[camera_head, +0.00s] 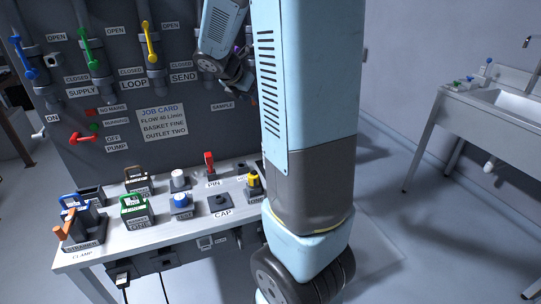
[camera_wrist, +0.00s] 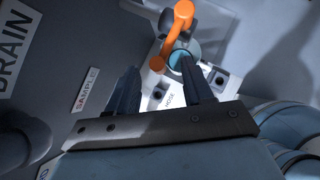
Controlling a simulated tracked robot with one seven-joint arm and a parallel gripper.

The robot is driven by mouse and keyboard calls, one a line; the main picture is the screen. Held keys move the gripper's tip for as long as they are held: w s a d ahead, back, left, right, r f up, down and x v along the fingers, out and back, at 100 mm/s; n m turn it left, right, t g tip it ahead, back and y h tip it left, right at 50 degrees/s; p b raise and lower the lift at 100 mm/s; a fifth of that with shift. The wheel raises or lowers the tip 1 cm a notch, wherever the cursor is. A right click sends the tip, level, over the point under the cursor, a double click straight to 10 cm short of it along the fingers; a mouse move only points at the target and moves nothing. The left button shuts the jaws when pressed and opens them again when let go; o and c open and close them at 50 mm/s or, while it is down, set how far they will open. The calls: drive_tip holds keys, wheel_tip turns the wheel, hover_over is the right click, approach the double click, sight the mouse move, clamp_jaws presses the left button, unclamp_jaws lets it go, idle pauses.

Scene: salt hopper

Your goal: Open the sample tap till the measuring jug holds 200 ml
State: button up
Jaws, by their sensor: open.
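In the wrist view the orange tap handle (camera_wrist: 183,14) is at the top centre, just beyond my fingertips, near the SAMPLE label (camera_wrist: 86,90). A round, pale blue vessel or fitting (camera_wrist: 181,62) shows below the handle; I cannot tell for sure that it is the measuring jug, nor read any level. My gripper (camera_wrist: 160,76) is open and empty, its two dark fingers spread apart and short of the handle. In the head view my gripper (camera_head: 240,78) is in front of the panel, partly hidden by my arm, which also hides the sample tap.
The panel has blue (camera_head: 24,57), green (camera_head: 84,47) and yellow (camera_head: 147,42) valve handles, a red pump lever (camera_head: 82,138) and a job card (camera_head: 162,121). A bench (camera_head: 110,244) below holds several fittings. A sink (camera_head: 507,99) stands at the right.

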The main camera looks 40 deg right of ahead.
drive_tip(key=shift+v, duration=2.15)
drive_tip(key=v, duration=1.3)
drive_tip(key=shift+a+r, duration=0.25)
drive_tip(key=shift+r, duration=0.05)
drive_tip(key=shift+s, duration=0.1)
drive_tip(key=s+a+f+m+t+y, duration=0.1)
drive_tip(key=s+a+f+m+y, duration=0.1)
drive_tip(key=s+m, duration=0.5)
drive_tip(key=s+a+f+m+t+y, duration=0.1)
drive_tip(key=s+a+f+m+y, duration=0.1)
drive_tip(key=s+m, duration=0.4)
drive_tip(key=s+a+f+m+t+y, duration=0.1)
drive_tip(key=s+a+f+m+y, duration=0.2)
drive_tip(key=s+a+m, duration=0.3)
drive_tip(key=s+m, duration=0.1)
drive_tip(key=m, duration=0.1)
drive_tip(key=shift+s+m+y, duration=0.3)
drive_tip(key=shift+m, duration=0.1)
